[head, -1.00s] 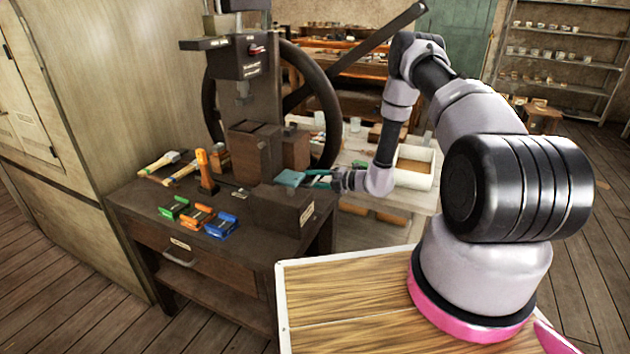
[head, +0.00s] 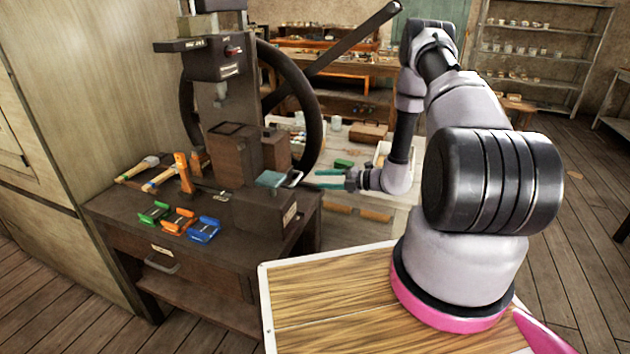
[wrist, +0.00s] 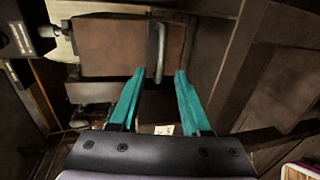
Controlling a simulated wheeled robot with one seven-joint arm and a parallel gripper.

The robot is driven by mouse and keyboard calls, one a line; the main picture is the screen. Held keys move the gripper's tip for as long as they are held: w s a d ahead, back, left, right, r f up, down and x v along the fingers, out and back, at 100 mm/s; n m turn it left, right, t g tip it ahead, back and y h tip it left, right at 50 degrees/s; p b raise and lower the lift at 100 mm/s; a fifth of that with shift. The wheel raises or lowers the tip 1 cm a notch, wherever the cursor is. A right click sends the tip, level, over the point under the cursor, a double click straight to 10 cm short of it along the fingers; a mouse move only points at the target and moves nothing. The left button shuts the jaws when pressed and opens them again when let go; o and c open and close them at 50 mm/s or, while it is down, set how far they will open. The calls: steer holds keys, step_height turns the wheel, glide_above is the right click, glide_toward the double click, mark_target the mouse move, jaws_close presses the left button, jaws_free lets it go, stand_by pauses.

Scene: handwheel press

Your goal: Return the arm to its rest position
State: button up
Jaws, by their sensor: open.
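My gripper (head: 330,179) has teal fingers and is open and empty, beside the right end of the press bench. In the wrist view my gripper (wrist: 157,78) shows two spread fingers with nothing between them. My arm is bent, reaching out from its pink-ringed base to the bench side. A teal piece (head: 270,179) sits at the top of a dark labelled box (head: 262,212) on the bench, with a gap between it and my fingers.
The press (head: 235,115) with its large handwheel (head: 314,120) and slanted lever stands left of my arm. Green, orange and blue items (head: 178,221) and hammers lie on the bench. A pale table (head: 350,155) stands behind my gripper. Floor at right is mostly clear.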

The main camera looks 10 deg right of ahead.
steer(key=shift+r, duration=0.15)
steer(key=s+a+r+n+g+h, duration=0.1)
steer(key=s+a+r+n+g, duration=0.15)
steer(key=r+n, duration=0.55)
steer(key=s+a+r+n+g, duration=0.1)
steer(key=s+r+n+g, duration=0.3)
steer(key=r, duration=0.7)
steer(key=s+a+r+n+g+h, duration=0.1)
steer(key=s+a+r+n, duration=0.15)
steer(key=r+n, duration=0.6)
steer(key=s+d+r+n+t+h, duration=0.3)
steer(key=s+r+n+h, duration=0.1)
steer(key=s+r+n, duration=0.5)
steer(key=s+d+r+n+t+h, duration=0.3)
steer(key=s+r+n, duration=0.6)
steer(key=s, duration=0.3)
steer(key=shift+d+r+h, duration=0.35)
steer(key=shift+d+h, duration=0.4)
steer(key=shift+h, duration=0.25)
